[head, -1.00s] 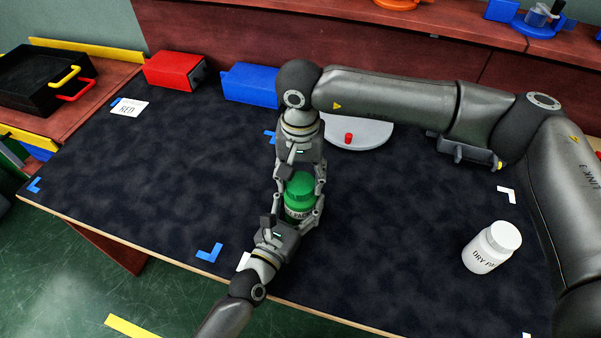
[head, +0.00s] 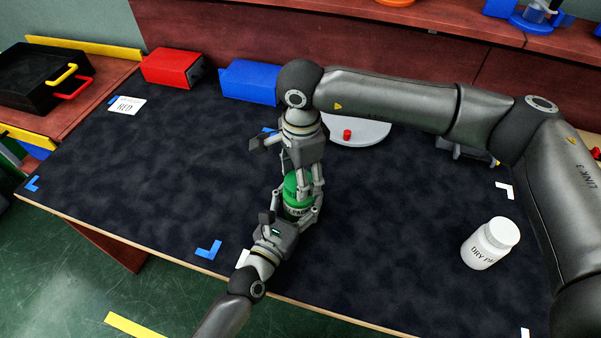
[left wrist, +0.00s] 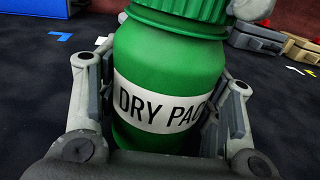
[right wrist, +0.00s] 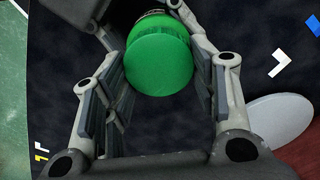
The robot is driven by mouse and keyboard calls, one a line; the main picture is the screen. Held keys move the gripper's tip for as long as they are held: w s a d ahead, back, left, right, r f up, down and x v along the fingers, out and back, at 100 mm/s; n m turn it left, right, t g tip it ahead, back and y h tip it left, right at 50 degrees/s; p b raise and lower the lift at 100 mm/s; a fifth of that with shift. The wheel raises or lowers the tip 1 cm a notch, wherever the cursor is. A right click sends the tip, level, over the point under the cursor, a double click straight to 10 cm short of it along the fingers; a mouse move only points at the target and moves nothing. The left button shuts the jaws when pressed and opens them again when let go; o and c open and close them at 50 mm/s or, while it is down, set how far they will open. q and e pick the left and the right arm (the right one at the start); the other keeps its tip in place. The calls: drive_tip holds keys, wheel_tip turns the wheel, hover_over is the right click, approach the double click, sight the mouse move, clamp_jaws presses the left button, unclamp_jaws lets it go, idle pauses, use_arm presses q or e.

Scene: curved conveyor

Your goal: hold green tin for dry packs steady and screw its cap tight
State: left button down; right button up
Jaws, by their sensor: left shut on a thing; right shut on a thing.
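The green tin (head: 299,211) stands upright near the front middle of the table, its white label reading "DRY PAC" in the left wrist view (left wrist: 160,75). Its ribbed green cap (head: 291,187) sits on top; the cap's round top shows in the right wrist view (right wrist: 160,62). My left gripper (head: 300,208) is shut around the tin's body from the front, one finger on each side. My right gripper (head: 303,184) reaches down from above and is shut on the cap. Its fingers partly hide the cap in the head view. Whether the cap sits fully down cannot be told.
A white "DRY PA…" jar (head: 490,243) stands at the right. A pale round disc (head: 365,132) with a small red piece (head: 347,135) lies behind my grippers. Red (head: 172,68) and blue (head: 248,82) boxes line the back. The table's left middle is clear.

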drive_tip(key=m, duration=0.6)
drive_tip(key=shift+s, duration=0.1)
drive_tip(key=m, duration=0.6)
drive_tip(key=shift+s, duration=0.15)
drive_tip(key=m, duration=0.6)
drive_tip(key=shift+a, duration=0.15)
drive_tip(key=m, duration=0.5)
drive_tip(key=shift+a+m, duration=0.1)
drive_tip(key=shift+m, duration=0.3)
drive_tip(key=o, duration=0.6)
drive_tip(key=shift+o, duration=0.2)
drive_tip(key=shift+s, duration=0.1)
drive_tip(key=shift+r, duration=2.2)
